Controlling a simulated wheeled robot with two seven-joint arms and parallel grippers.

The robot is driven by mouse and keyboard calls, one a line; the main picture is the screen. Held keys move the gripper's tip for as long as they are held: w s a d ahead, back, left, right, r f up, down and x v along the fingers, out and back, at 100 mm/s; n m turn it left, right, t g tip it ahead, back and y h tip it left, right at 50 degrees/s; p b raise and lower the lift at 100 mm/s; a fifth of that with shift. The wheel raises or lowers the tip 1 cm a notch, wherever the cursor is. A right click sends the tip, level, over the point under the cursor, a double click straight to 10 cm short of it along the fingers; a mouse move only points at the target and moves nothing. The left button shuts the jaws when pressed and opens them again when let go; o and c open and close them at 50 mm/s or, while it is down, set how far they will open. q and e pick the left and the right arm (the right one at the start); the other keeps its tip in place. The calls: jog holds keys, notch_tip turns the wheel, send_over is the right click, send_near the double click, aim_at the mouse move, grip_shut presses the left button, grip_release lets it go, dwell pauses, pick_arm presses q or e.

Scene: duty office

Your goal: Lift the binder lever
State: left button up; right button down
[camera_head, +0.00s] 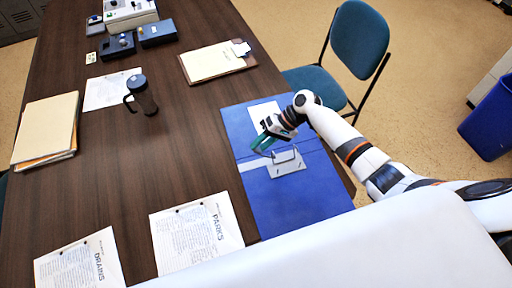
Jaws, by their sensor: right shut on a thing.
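The blue binder (300,212) lies open and flat on the table near its right edge. Its grey metal lever mechanism (289,168) sits near the middle, with a raised wire arch. My right gripper (262,143) is over the binder, just above and left of the mechanism in the head view. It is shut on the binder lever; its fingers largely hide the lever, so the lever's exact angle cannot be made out. My left gripper is not in view.
Two printed sheets (196,234) (80,262) lie at the near side. A dark mug (143,98), folders (46,130) and a clipboard (218,62) stand or lie farther left and back. A blue chair (358,40) is beside the table. The table's middle is clear.

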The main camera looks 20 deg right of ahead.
jog(key=shift+d+r+y+b, duration=0.2)
jog(key=shift+d+y+b, duration=0.15)
jog(key=shift+d+y, duration=0.25)
jog(key=c, duration=1)
grip_release()
jog(key=shift+c, duration=0.2)
jog(key=b+v, duration=0.3)
jog(key=v, duration=0.9)
